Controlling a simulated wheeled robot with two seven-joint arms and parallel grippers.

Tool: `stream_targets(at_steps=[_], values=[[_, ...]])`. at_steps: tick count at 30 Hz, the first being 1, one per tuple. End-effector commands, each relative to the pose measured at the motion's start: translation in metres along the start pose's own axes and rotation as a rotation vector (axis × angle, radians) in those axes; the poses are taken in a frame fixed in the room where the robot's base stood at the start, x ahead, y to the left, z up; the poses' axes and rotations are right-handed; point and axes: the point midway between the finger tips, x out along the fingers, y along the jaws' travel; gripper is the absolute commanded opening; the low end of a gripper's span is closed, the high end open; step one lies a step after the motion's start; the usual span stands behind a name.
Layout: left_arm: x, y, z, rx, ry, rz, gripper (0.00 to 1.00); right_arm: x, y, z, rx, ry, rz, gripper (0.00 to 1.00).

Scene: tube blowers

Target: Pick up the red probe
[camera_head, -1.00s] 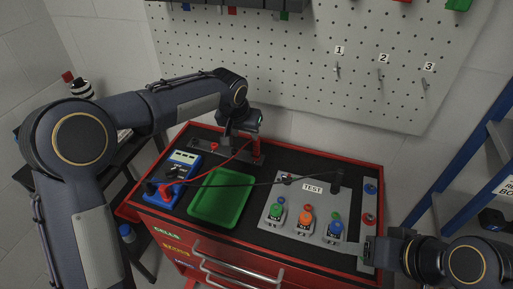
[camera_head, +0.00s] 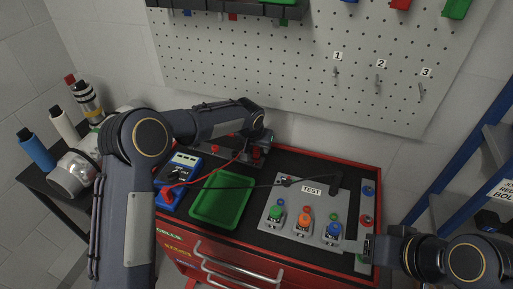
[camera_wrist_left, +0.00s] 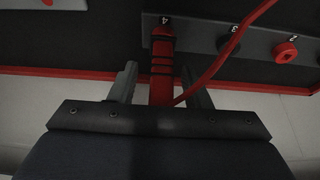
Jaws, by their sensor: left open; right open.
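The red probe (camera_wrist_left: 162,65) has a ribbed handle and a red lead; in the left wrist view it stands in the slot marked 4 of a grey holder bar (camera_wrist_left: 205,36). The two fingers of my left gripper (camera_wrist_left: 160,85) are open, one on either side of the probe, with gaps visible. In the head view my left gripper (camera_head: 262,143) is over the back of the bench by the holder and hides part of it. My right gripper (camera_head: 368,246) is open and empty at the right end of the bench, beside the test panel (camera_head: 330,205).
A blue meter (camera_head: 177,178) with the red lead stands at the bench's left. A green tray (camera_head: 222,199) lies in the middle. The panel has green, orange and blue buttons. A black lead crosses above the tray. A pegboard (camera_head: 300,60) rises behind.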

Motion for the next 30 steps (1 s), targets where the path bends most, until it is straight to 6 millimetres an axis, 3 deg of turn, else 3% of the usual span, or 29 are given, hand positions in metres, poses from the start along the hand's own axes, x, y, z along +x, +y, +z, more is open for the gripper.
stream_targets(at_steps=[4, 14, 23, 30], values=[[0.000, 0.000, 0.000, -0.001, 0.000, 0.000, 0.42, 0.000, 0.000, 0.000, 0.000, 0.000, 0.000, 0.56], [0.000, -0.001, 0.000, -0.001, 0.000, -0.001, 0.00, 0.000, 0.000, 0.000, 0.000, 0.000, 0.000, 0.56], [-0.002, -0.001, -0.001, -0.001, 0.001, -0.001, 0.00, 0.001, 0.000, 0.000, 0.000, 0.000, 0.000, 0.56], [-0.019, -0.001, -0.009, -0.003, 0.004, -0.001, 0.00, 0.003, 0.001, 0.002, 0.000, 0.000, 0.000, 0.56]])
